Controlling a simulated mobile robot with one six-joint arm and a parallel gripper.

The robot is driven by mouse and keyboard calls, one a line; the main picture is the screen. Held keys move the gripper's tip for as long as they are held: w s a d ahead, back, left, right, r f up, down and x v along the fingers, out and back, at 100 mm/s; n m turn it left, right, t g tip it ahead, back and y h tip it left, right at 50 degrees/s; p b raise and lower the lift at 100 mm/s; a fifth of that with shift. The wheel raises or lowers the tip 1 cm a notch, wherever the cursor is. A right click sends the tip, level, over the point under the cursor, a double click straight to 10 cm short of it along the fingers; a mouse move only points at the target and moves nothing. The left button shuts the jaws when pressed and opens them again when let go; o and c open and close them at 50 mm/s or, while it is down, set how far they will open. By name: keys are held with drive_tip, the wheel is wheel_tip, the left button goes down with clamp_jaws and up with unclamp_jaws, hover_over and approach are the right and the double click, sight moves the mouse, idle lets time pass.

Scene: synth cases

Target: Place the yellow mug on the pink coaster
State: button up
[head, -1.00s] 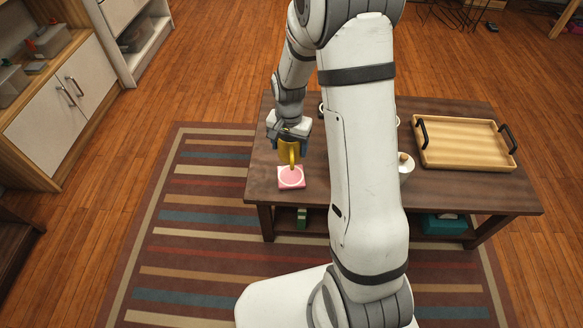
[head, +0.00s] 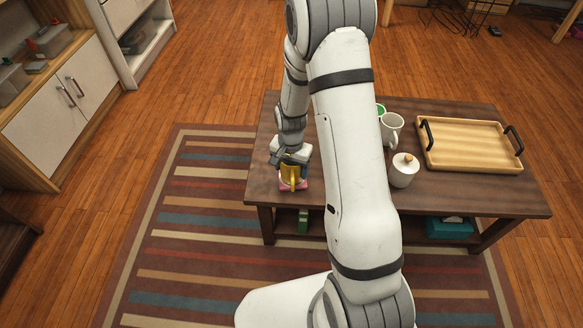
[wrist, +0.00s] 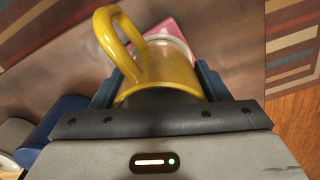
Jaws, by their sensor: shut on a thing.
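The yellow mug (head: 292,180) is held upright in my gripper (head: 291,164) near the left end of the dark wooden table. In the wrist view the mug (wrist: 168,78) sits between the two fingers of my gripper (wrist: 163,84), with its handle toward the upper left. The pink coaster (head: 304,186) shows around the mug's lower part in the head view. In the wrist view part of the coaster (wrist: 174,28) shows just past the mug. The mug is over the coaster; I cannot tell whether its base touches it.
A wooden tray (head: 470,162) with dark handles is at the table's right. A white lidded pot (head: 402,176), a white mug (head: 390,127) and a green-topped cup (head: 380,109) stand mid-table, partly behind my arm. A blue object (wrist: 55,118) shows in the wrist view.

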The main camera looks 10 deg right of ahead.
drive_tip(key=shift+f, duration=0.15)
drive_tip(key=o, duration=1.2)
drive_tip(key=shift+c, duration=0.2)
wheel_tip(320, 180, up, 12)
drive_tip(key=p, duration=0.4)
drive_tip(key=s+r+n+t, duration=0.1)
drive_tip(key=s+r+n, duration=0.6)
drive_tip(key=s+r, duration=0.9)
drive_tip(key=s, duration=0.4)
drive_tip(key=shift+s+d+r, duration=0.15)
drive_tip(key=shift+d+r, duration=0.1)
drive_tip(key=shift+d, duration=0.05)
